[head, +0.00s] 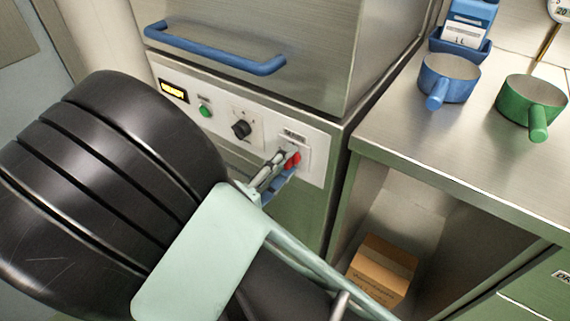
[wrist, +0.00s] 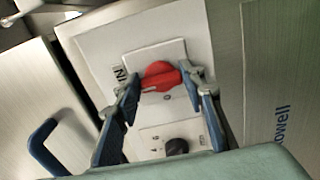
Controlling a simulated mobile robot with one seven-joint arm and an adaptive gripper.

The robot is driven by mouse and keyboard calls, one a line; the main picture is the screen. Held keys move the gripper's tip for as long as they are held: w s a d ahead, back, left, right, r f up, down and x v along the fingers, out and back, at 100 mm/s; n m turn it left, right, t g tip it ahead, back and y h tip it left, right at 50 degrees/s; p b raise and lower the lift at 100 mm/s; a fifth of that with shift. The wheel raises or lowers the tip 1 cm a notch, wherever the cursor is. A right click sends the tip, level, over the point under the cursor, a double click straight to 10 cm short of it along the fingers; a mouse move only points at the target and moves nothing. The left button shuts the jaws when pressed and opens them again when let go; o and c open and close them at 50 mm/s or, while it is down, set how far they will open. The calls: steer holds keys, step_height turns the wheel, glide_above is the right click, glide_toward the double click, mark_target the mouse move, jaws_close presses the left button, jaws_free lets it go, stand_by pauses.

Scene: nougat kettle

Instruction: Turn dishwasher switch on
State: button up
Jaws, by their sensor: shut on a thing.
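The dishwasher switch is a red rotary knob (head: 294,160) at the right end of the white control panel (head: 315,172). It sits on its own square plate with a small label above it. In the wrist view the red knob (wrist: 160,76) lies between the two fingertips. My gripper (wrist: 166,82) is shut on it, with a finger on either side; it comes from the lower left in the head view (head: 287,162). The fingers hide part of the knob and plate in the head view.
The panel also has a black knob (head: 241,129), a green button (head: 205,111) and a lit yellow display (head: 173,90). A blue handle (head: 215,50) juts out above. A steel counter (head: 460,150) at right holds blue (head: 448,77) and green (head: 530,100) pans; a cardboard box (head: 382,268) sits below.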

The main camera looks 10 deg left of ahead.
steer(key=o, duration=1.2)
steer(key=shift+c, duration=0.2)
steer(key=shift+a, duration=0.1)
steer(key=v, duration=1.2)
